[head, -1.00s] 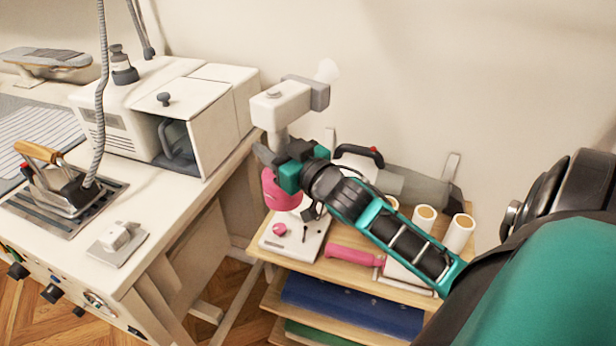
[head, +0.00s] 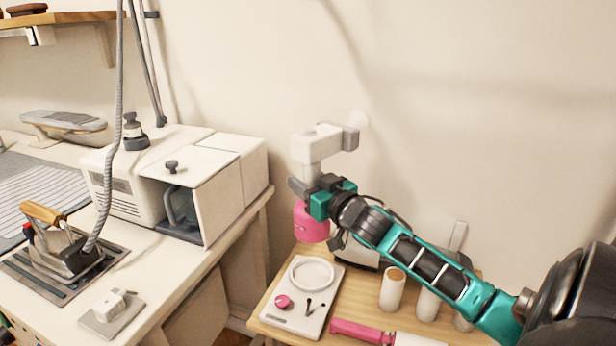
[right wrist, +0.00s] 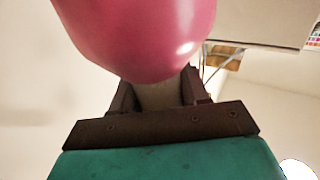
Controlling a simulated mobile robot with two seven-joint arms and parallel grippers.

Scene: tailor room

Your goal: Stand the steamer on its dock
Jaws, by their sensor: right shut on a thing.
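The steamer (head: 322,145) has a white head with a grey end and a pink tank at its bottom. It stands roughly upright in the air in the head view. My right gripper (head: 318,190) is shut on it between head and tank. The pink tank (right wrist: 140,35) fills the upper part of the right wrist view, and the fingers (right wrist: 158,100) are below it. The dock (head: 318,322) is a flat white plate with a raised ring, a pink knob and small dark parts. It lies on the small wooden table below the tank, with a gap between.
White cylinders (head: 393,292) stand on the wooden table (head: 262,322) right of the dock. A pink-handled roller (head: 358,330) lies at its front. At left, an ironing station holds an iron (head: 55,245) and a white boxy unit (head: 190,180). The wall is close behind.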

